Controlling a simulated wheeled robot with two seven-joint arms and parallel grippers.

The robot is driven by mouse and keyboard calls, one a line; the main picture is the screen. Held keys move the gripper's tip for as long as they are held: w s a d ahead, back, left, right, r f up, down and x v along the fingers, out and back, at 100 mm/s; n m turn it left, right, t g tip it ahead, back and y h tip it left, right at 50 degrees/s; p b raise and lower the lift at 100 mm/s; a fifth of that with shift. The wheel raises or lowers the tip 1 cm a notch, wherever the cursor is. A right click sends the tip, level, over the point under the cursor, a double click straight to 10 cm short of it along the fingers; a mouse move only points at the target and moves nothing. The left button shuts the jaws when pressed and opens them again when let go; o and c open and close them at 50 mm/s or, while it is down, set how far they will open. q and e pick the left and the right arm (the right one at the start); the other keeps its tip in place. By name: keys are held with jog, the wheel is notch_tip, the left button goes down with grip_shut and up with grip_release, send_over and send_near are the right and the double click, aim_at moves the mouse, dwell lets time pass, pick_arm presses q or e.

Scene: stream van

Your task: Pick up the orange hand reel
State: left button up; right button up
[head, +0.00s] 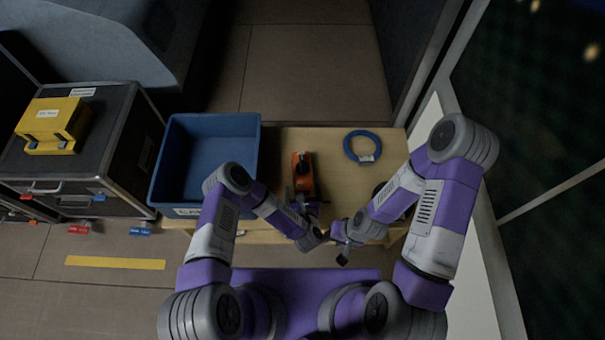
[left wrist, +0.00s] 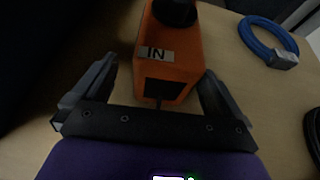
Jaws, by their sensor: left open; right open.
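The orange hand reel (head: 303,172) with a dark knob on top stands on the wooden table, right of the blue bin. It also shows in the left wrist view (left wrist: 170,65), with a label reading "IN" on its near end. My left gripper (head: 306,203) is open at the reel's near end. In the left wrist view my left gripper's fingers (left wrist: 158,75) lie on either side of that end, with a gap at the left and a narrower one at the right. My right gripper (head: 341,250) is open and empty near the table's front edge.
A blue bin (head: 163,170) stands left of the reel. A coiled blue cable (head: 350,151) with a tag lies to its right. A dark round thing is partly hidden behind my right arm. A yellow box (head: 50,125) sits on a black case (head: 118,150) at the left.

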aim_at(303, 175)
pick_arm(q)
jog(key=x, duration=0.1)
jog(key=b+x, duration=0.1)
jog(key=x, duration=0.2)
jog(key=shift+w+d+r, duration=0.15)
jog(key=shift+w+d, duration=0.05)
jog(key=shift+d, duration=0.05)
jog(key=c, duration=1.2)
jog(key=shift+o, duration=0.2)
notch_tip(303, 175, up, 10)
jog(key=p, duration=0.3)
jog(key=shift+r+p, duration=0.1)
jog(key=shift+p, duration=0.3)
jog(key=shift+f+b, duration=2.05)
jog(key=shift+f, duration=2.75)
jog(key=shift+f, duration=0.2)
